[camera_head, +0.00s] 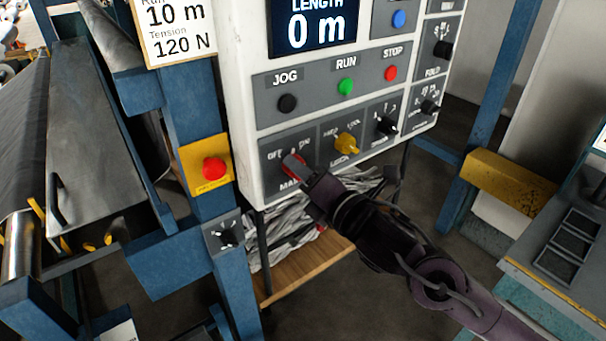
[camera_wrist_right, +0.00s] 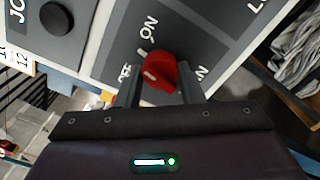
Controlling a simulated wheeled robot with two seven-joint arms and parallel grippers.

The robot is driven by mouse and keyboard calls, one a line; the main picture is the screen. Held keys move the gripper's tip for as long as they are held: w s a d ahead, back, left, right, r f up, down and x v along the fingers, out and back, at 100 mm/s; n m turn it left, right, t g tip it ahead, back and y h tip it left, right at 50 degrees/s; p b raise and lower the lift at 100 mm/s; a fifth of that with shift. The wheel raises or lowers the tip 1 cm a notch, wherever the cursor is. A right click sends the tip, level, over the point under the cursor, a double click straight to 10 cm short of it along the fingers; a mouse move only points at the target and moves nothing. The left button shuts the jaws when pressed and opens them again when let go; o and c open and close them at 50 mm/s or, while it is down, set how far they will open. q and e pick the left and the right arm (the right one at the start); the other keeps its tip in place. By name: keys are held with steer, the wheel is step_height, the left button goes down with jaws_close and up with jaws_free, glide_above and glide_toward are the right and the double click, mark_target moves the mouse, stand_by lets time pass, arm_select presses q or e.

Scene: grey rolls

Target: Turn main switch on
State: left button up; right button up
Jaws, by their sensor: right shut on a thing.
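The main switch is a red rotary knob (camera_head: 298,160) on the lower left panel of the white control box, under the OFF and ON labels. It also shows in the right wrist view (camera_wrist_right: 160,68), with a short pale mark on its face. My right gripper (camera_head: 293,163) reaches it from the lower right and is shut on the knob. In the right wrist view its two fingers (camera_wrist_right: 162,82) stand on either side of the knob. They partly hide the knob and the MAIN label. My left gripper is not in view.
A yellow switch (camera_head: 347,143) and black knobs (camera_head: 386,125) sit right of the main switch. Black JOG (camera_head: 288,103), green RUN (camera_head: 345,87) and red STOP (camera_head: 390,73) buttons are above. A red emergency button (camera_head: 214,168) is on the blue post to the left.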

steer(key=shift+m+p, duration=0.45)
steer(key=shift+m, duration=3.05)
steer(key=o, duration=1)
